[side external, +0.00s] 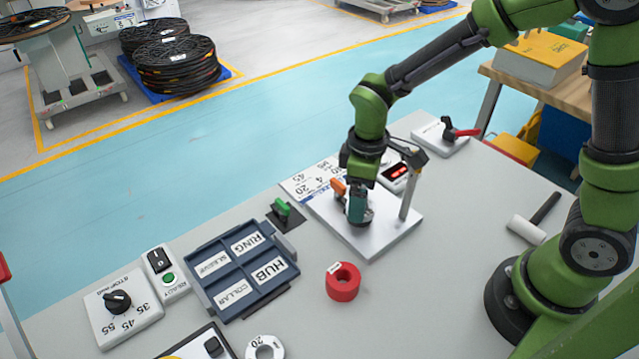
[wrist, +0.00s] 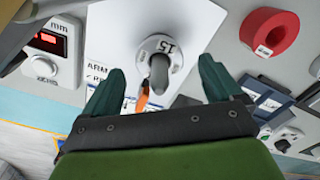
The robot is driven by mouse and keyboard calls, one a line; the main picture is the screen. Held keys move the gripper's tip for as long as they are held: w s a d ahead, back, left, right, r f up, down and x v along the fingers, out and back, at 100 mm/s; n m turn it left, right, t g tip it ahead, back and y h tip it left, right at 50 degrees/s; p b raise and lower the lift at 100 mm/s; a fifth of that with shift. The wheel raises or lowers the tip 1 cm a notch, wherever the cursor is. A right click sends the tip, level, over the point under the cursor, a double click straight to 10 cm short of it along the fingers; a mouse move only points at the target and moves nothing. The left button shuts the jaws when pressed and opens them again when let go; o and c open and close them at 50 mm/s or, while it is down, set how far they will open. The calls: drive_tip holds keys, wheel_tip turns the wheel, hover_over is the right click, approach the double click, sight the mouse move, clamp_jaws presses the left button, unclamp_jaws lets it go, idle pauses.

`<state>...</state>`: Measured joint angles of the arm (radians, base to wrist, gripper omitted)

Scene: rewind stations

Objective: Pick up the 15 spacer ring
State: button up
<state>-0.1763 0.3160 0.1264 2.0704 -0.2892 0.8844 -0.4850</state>
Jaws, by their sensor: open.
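The 15 spacer ring (wrist: 168,47) is a pale ring marked 15 in the wrist view. It sits around a grey post (wrist: 159,70) on a white plate. My gripper (wrist: 161,66) is open, with one dark green finger on each side of the ring and post and gaps visible between. In the side view my gripper (side external: 357,207) points down low over the white plate (side external: 385,240) and hides most of the ring. I cannot tell how far the fingertips are above the plate.
An upright metal post (side external: 407,190) and a red display box (side external: 397,172) stand close to my gripper. An orange lever (side external: 339,187) is beside it. A red ring (side external: 343,284), a ring marked 20 (side external: 265,347) and a blue labelled tray (side external: 268,303) lie nearer the front.

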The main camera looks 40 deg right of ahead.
wheel_tip(320, 180, down, 2)
drive_tip(key=shift+f, duration=0.2)
drive_tip(key=c, duration=1.1)
drive_tip(key=shift+c, duration=0.3)
drive_tip(key=shift+r, duration=0.15)
